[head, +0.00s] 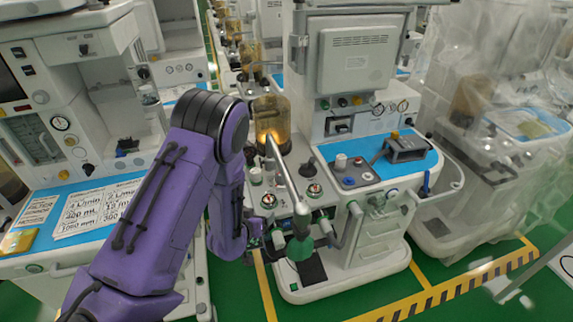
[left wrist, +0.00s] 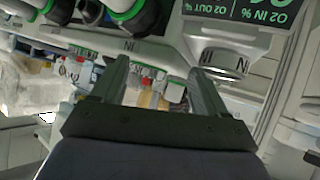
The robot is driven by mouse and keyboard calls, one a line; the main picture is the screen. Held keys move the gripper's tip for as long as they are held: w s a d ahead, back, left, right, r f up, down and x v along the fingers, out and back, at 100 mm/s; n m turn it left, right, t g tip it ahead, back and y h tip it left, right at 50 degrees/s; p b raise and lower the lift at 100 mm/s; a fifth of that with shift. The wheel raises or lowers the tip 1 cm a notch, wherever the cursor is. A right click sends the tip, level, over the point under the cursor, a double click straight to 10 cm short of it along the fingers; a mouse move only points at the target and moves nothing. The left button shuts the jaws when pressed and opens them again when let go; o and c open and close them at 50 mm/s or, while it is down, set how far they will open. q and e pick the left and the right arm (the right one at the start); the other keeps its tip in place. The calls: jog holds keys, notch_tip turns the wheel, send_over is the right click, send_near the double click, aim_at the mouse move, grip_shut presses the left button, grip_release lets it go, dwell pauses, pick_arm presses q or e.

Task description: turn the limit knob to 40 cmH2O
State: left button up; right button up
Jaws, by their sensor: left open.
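My left gripper (head: 262,238) is at the front left of the middle anaesthesia cart (head: 376,222), low beside its front edge and mostly hidden by my purple forearm. In the left wrist view its two fingers (left wrist: 162,85) are apart with nothing held between them. Small round knobs with coloured rings sit on the cart's front block, one at its right (head: 315,189) and one at its left (head: 268,200). I cannot tell which is the limit knob, and no scale can be read. In the left wrist view, green-ringed round parts (left wrist: 130,14) lie beyond the left finger.
A grey metal tube (head: 282,168) slants over the knobs, with a green bag (head: 300,247) below. An amber canister (head: 271,120) stands behind. A left cart (head: 52,130) and a plastic-covered right cart (head: 500,150) flank it. Green floor is free in front.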

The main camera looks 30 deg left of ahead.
pick_arm(q)
jog(key=m+t+h, duration=0.1)
jog(key=m+t, duration=0.1)
send_near(279, 173)
jog(key=s, duration=0.2)
jog(key=s+a+f, duration=0.1)
jog(key=shift+s+a, duration=0.1)
jog(key=shift+s, duration=0.1)
jog(key=w+m, duration=0.1)
jog(key=w, duration=0.2)
jog(key=w+f+m+h+p, duration=0.1)
jog(key=w, duration=0.2)
jog(key=w+p, duration=0.1)
jog(key=w, duration=0.3)
jog(key=shift+w+f+m+h, duration=0.1)
jog(key=shift+f+m+h, duration=0.3)
jog(key=shift+w+f, duration=0.1)
jog(key=shift+w, duration=0.1)
jog(key=shift+w+f, duration=0.3)
jog(key=shift+w, duration=0.2)
jog(key=shift+s, duration=0.1)
jog(key=c, duration=1.1)
pick_arm(e)
jog(key=r, duration=0.1)
jog(key=s+r, duration=0.1)
jog(key=r, duration=0.1)
jog(key=shift+s+a, duration=0.1)
jog(key=shift+s, duration=0.25)
